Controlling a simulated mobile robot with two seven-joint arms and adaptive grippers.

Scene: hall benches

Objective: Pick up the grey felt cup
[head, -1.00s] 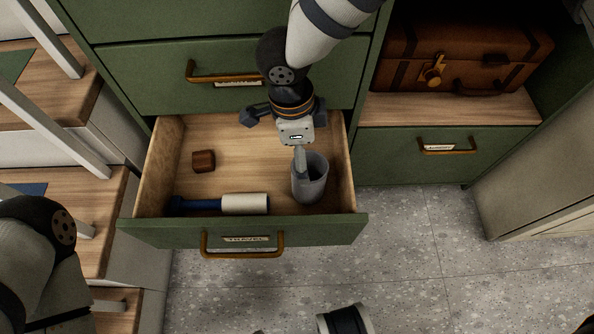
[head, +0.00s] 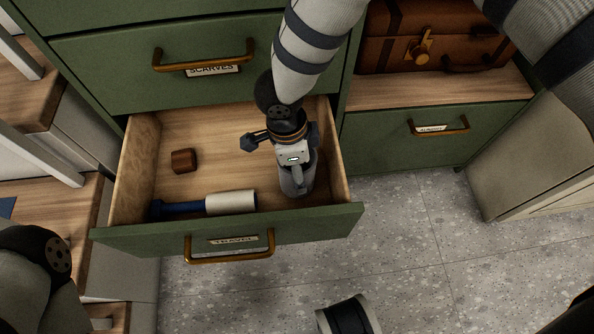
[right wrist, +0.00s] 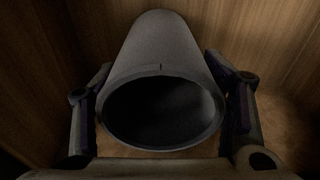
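The grey felt cup (head: 309,179) stands in the right part of the open drawer, largely hidden in the head view by my right gripper (head: 285,152), which is over it. In the right wrist view the cup (right wrist: 160,42) shows its dark, empty mouth towards the camera. The fingers of the right gripper (right wrist: 160,78) are spread on either side of the cup, close to its wall. No clear grip on it shows. Only part of my left arm shows at the lower left; its gripper is out of view.
The open green drawer (head: 318,222) also holds a small brown wooden block (head: 184,161) and a white roller with a blue handle (head: 231,203). The closed drawer (head: 110,75) is above. A brown suitcase (head: 392,54) sits on the shelf at right. Stairs are at left.

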